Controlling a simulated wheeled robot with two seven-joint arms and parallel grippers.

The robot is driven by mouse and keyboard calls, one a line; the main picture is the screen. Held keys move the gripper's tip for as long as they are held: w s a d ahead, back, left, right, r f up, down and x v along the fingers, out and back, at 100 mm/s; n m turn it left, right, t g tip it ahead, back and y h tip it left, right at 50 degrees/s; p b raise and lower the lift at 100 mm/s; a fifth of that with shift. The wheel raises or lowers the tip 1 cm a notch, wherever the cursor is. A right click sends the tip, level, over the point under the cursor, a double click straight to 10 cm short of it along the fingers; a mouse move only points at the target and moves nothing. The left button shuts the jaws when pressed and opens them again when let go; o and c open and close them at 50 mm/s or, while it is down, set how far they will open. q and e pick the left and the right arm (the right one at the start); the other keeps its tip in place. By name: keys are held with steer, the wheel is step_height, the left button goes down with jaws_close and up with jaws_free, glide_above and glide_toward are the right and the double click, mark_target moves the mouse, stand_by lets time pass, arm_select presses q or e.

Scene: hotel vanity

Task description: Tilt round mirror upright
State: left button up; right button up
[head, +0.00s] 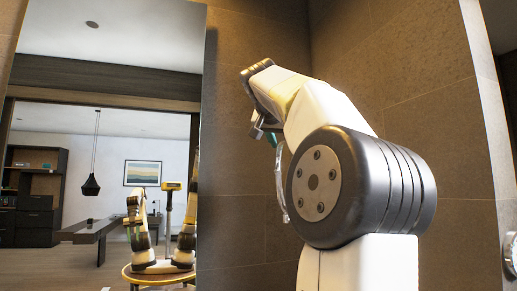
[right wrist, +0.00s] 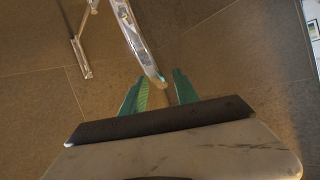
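The round mirror shows nearly edge-on in the head view as a thin, shiny, slightly tilted strip (head: 281,184), partly hidden behind my right arm. In the right wrist view its bright rim (right wrist: 136,38) comes down from the top and ends close to the fingertips. My right gripper (right wrist: 160,84) has its two green fingers apart with a gap between them. The rim's lower end is at this gap, nearer the left finger; I cannot tell whether it touches. In the head view the right gripper (head: 272,137) is mostly hidden by its own wrist. My left gripper is not directly in view.
A thin metal bracket (right wrist: 80,50) stands beside the round mirror in the wrist view. Brown tiled walls (head: 245,170) lie close behind. A large wall mirror (head: 100,120) fills the left of the head view, reflecting a room and arms. A pale edge (head: 487,110) stands at right.

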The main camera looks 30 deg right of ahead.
steer(key=shift+v, duration=2.15)
steer(key=shift+w, duration=0.1)
